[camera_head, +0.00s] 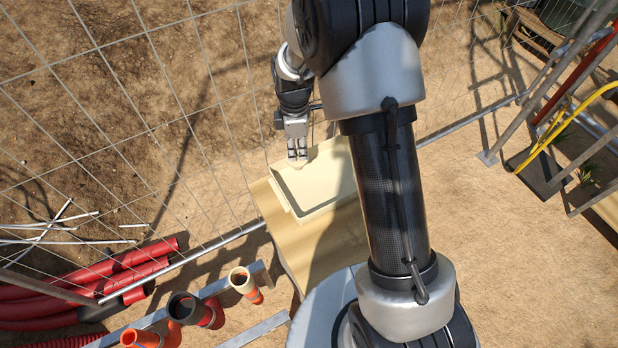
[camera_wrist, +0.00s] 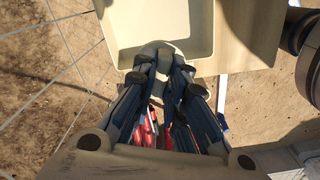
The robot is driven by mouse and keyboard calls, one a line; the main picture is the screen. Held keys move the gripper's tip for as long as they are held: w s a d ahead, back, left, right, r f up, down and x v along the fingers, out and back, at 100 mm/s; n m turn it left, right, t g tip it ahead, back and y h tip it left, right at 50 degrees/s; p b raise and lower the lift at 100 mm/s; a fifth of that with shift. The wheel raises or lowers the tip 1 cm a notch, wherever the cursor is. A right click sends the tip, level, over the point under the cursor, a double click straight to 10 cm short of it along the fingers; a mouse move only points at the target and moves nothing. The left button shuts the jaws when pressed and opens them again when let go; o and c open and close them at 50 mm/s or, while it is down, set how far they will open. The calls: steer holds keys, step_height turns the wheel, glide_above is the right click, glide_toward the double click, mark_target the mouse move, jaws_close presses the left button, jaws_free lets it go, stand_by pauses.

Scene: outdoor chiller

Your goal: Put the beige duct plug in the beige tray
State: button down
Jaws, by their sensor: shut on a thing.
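The beige tray (camera_head: 318,183) is a shallow rectangular tray resting on a wooden-topped surface in the head view. Its near wall and inside also show at the top of the wrist view (camera_wrist: 190,28). My gripper (camera_head: 297,150) is pointed down at the tray's left rim. In the wrist view, my gripper (camera_wrist: 164,70) has its fingertips closed together on the beige duct plug (camera_wrist: 158,46). The plug is small, pale and rounded, mostly hidden by the fingers. It appears at the tray's edge; its height above the rim cannot be told. The tray's visible inside looks empty.
The wooden surface (camera_head: 318,243) has bare room in front of the tray. A wire fence (camera_head: 180,110) runs close behind and left. Red corrugated pipes (camera_head: 90,280) and upright pipe pieces (camera_head: 243,282) lie at lower left. A yellow rail (camera_head: 565,130) stands at far right.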

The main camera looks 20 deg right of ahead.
step_height(320, 180, down, 15)
steer(key=b, duration=0.4)
steer(key=shift+f, duration=0.25)
steer(key=c, duration=1.6)
jaws_free()
steer(key=shift+c, duration=0.2)
steer(key=shift+o, duration=0.2)
steer(key=shift+r, duration=0.1)
